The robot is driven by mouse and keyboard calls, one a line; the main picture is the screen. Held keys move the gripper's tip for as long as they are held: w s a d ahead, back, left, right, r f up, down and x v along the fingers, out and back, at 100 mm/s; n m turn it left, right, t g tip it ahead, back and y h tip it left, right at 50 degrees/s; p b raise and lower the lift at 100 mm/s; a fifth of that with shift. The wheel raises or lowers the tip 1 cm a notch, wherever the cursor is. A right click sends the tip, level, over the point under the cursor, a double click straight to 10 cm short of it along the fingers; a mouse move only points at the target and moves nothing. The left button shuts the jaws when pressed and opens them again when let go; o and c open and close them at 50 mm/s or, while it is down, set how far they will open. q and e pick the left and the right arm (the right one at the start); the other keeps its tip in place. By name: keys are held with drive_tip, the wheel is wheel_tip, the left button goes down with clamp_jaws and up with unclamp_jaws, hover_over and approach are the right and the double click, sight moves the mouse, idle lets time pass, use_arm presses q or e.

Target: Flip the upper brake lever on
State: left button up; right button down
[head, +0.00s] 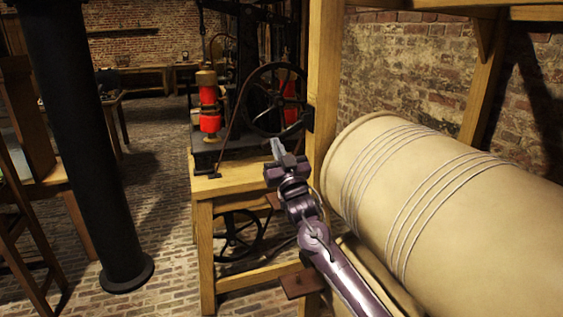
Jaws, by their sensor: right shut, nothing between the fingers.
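My right gripper (277,151) is at the middle of the head view, its fingers together and pointing up and away, with nothing held. Its arm comes in from the bottom right. A small brown flat piece (273,201) shows just left of and below the gripper's wrist, partly hidden by it. A second brown flat piece (302,283) sits lower on the wooden frame, beside my forearm. They look like an upper and a lower lever, but I cannot tell for sure, nor their on or off position. I see no contact between the fingers and either piece. My left gripper is out of view.
A large cream roller (458,222) wound with cords fills the right side. A wooden post (325,85) stands behind my gripper. A machine with a black handwheel (272,98) and red cylinder (210,118) is on a wooden bench. A black column (80,140) stands left.

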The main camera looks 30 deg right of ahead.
drive_tip(key=v, duration=0.3)
drive_tip(key=shift+s+a+f+b, duration=0.1)
drive_tip(key=shift+s+f+b, duration=0.1)
drive_tip(key=shift+s+b, duration=0.15)
drive_tip(key=shift+w, duration=0.15)
